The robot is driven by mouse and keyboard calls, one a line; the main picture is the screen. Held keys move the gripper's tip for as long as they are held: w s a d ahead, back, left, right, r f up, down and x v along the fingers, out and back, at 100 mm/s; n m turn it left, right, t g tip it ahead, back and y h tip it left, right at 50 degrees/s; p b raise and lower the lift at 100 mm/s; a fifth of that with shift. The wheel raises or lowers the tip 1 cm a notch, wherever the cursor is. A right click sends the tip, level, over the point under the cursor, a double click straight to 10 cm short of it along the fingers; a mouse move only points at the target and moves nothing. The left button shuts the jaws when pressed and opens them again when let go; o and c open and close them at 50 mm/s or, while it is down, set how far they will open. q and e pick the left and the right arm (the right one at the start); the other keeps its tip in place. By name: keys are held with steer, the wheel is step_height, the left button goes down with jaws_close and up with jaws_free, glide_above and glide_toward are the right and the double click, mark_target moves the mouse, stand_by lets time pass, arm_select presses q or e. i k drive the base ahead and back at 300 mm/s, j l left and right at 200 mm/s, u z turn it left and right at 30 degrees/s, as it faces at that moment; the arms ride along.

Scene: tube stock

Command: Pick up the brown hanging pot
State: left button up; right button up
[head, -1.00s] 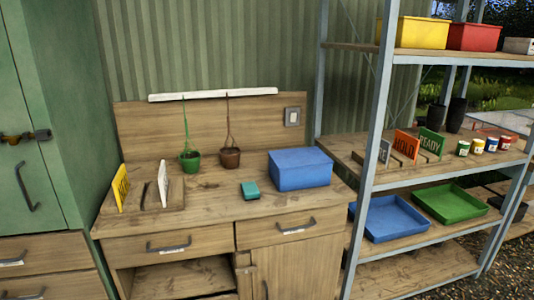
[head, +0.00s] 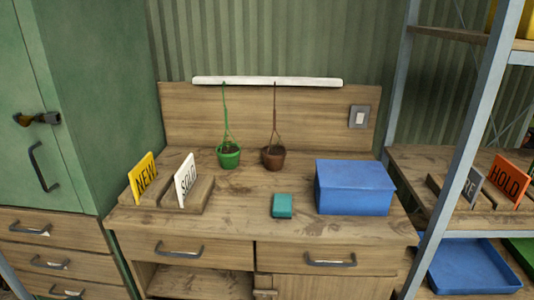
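The brown hanging pot (head: 273,157) hangs by its brown hanger from the white rail (head: 267,81) at the back of the wooden workbench. It is just above or touching the benchtop; I cannot tell which. A green hanging pot (head: 229,158) hangs from the same rail just to its left. Neither of my grippers shows in the head view.
On the bench (head: 245,195), a small teal box (head: 282,206) lies in front of the brown pot and a blue box (head: 354,187) stands to its right. A sign holder (head: 160,202) with "NEW" and "SOLD" signs stands left. A metal shelf (head: 462,150) rises at the right, a green cabinet (head: 95,90) at the left.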

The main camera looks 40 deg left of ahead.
mark_target(274, 155)
steer(key=i+l+u, duration=0.55)
steer(key=i+u, duration=0.15)
steer(key=i+l+u, duration=0.3)
steer(key=i+l, duration=0.1)
steer(key=l, duration=0.05)
